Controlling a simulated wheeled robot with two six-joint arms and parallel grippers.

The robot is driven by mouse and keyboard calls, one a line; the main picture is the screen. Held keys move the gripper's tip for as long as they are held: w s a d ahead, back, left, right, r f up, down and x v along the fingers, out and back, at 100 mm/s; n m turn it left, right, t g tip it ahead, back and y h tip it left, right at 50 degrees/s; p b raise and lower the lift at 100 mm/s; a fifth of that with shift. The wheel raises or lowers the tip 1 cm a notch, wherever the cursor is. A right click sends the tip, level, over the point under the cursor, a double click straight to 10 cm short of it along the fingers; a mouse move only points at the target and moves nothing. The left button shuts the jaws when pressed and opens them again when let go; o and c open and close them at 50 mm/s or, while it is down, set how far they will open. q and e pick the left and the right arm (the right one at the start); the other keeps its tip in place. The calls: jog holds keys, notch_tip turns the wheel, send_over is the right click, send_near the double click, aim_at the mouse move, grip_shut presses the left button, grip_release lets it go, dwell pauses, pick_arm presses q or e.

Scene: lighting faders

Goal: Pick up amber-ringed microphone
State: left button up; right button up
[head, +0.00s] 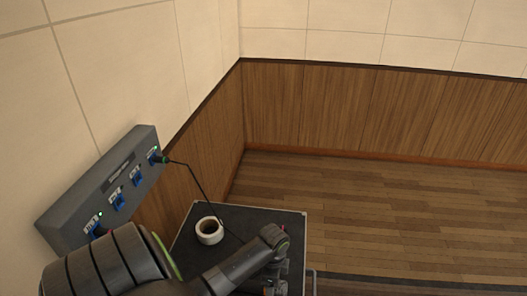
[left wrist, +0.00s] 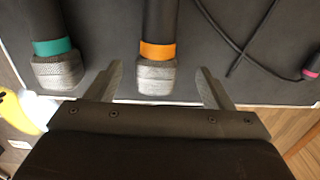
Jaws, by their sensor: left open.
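The amber-ringed microphone (left wrist: 157,52) lies on a dark flat top in the left wrist view, its black body running up out of frame and its grey mesh head toward my gripper. My left gripper (left wrist: 159,70) is open, one finger on each side of the mesh head in the picture, with a gap on both sides. I cannot tell the height between them. A teal-ringed microphone (left wrist: 53,46) lies to the left, outside the left finger. In the head view my left arm hides the microphones, and my left gripper's fingers cannot be made out. My right gripper is not in view.
A white tape roll (head: 209,231) sits on the dark case top (head: 270,213). A grey wall panel (head: 118,165) with blue faders has a black cable (head: 191,179) plugged in. A pink-banded cable end (left wrist: 312,68) lies right; a yellow object (left wrist: 16,113) shows left.

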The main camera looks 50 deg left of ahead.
pick_arm(q)
jog(key=shift+d+f+p, duration=0.2)
jog(key=shift+f+p, duration=0.2)
jog(key=shift+f, duration=2.1)
jog(key=shift+c, duration=0.3)
jog(key=c, duration=1.2)
